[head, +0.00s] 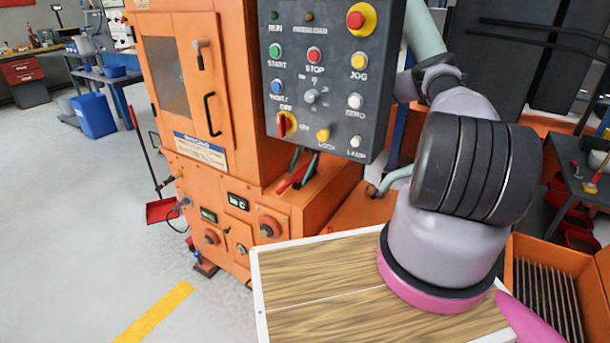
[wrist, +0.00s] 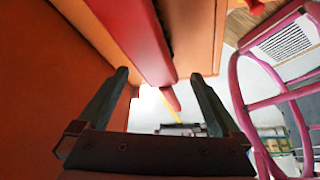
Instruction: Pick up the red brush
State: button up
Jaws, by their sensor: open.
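The red brush (head: 292,179) lies on the orange ledge of the machine, below the control panel, in the head view. My gripper's dark teal fingers (head: 304,167) reach out from under the panel's lower edge, right at the brush. The rest of the gripper is hidden behind the panel. In the wrist view, my gripper (wrist: 159,75) is open, with the red brush (wrist: 140,40) running from the top edge to between the two fingertips in the picture. I see a gap to each finger. I cannot tell how far the brush is in depth.
The control panel (head: 330,75) hangs close over the gripper. The orange machine (head: 225,100) stands at the left of the ledge. A wooden board (head: 320,290) with a pale rim is in front. A red dustpan (head: 162,210) stands on the floor at left, where there is free room.

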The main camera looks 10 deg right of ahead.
grip_shut()
dwell(0.4)
jog(key=shift+w+d+r, duration=0.2)
jog(key=shift+d+r, duration=0.2)
jog(key=w+d+r, duration=0.5)
jog(key=d+r, duration=0.2)
jog(key=d, duration=0.5)
jog(key=shift+r, duration=0.1)
